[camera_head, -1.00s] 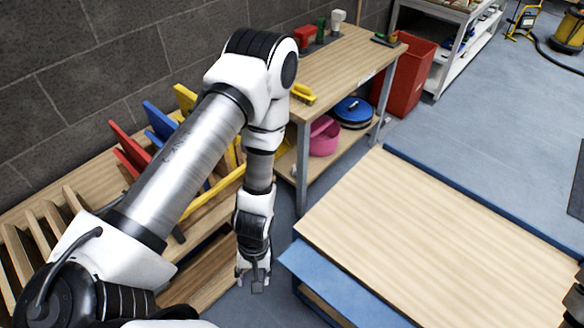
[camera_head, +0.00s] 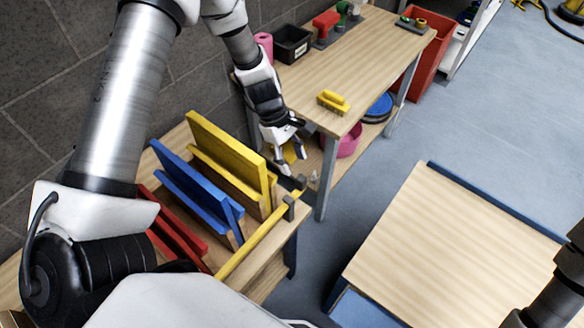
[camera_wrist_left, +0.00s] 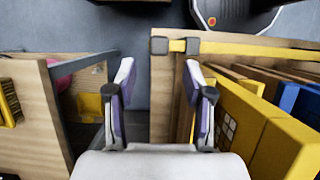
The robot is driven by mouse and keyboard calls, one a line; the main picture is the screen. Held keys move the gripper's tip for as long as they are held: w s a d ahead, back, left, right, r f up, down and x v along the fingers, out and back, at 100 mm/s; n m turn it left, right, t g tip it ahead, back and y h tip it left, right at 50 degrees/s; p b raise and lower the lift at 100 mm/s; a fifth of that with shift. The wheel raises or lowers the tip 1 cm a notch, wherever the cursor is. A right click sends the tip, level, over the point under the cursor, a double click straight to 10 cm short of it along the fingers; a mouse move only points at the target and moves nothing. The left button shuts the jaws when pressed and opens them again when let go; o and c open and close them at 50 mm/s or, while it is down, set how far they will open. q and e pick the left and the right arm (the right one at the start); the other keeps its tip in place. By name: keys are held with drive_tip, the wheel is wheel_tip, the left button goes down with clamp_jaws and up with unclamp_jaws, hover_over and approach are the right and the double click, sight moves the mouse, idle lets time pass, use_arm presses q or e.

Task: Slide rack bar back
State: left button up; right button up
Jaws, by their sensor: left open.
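The yellow rack bar (camera_head: 250,245) runs along the front edge of the wooden rack (camera_head: 285,222), with dark brackets (camera_head: 289,207) near its far end. My left gripper (camera_head: 288,162) is just beyond that end, pointing down, open and empty. In the left wrist view its fingers (camera_wrist_left: 165,92) are spread, with the rack's end edge and floor between them. The bar (camera_wrist_left: 260,50) there lies beyond the right finger, its brackets (camera_wrist_left: 160,45) at its end. My right gripper is not in view.
Red (camera_head: 176,232), blue (camera_head: 195,190) and yellow (camera_head: 228,150) panels stand in the rack beside the bar. A workbench (camera_head: 350,62) with a yellow brush (camera_head: 333,101) stands close past my left gripper. A low wooden table (camera_head: 440,250) is at right, with clear floor between.

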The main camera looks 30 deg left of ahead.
sight(302, 178)
use_arm(q)
wheel_tip(302, 178, down, 3)
drive_tip(key=shift+w+r, duration=0.1)
drive_tip(key=shift+r, duration=0.1)
drive_tip(key=d+f, duration=0.3)
drive_tip(key=shift+s+d+f, duration=0.15)
drive_tip(key=shift+s+f, duration=0.1)
drive_tip(key=shift+f, duration=0.4)
drive_tip(key=shift+a+f, duration=0.2)
drive_tip(key=shift+a, duration=0.15)
drive_tip(key=shift+d+r, duration=0.1)
drive_tip(key=shift+d, duration=0.1)
clamp_jaws()
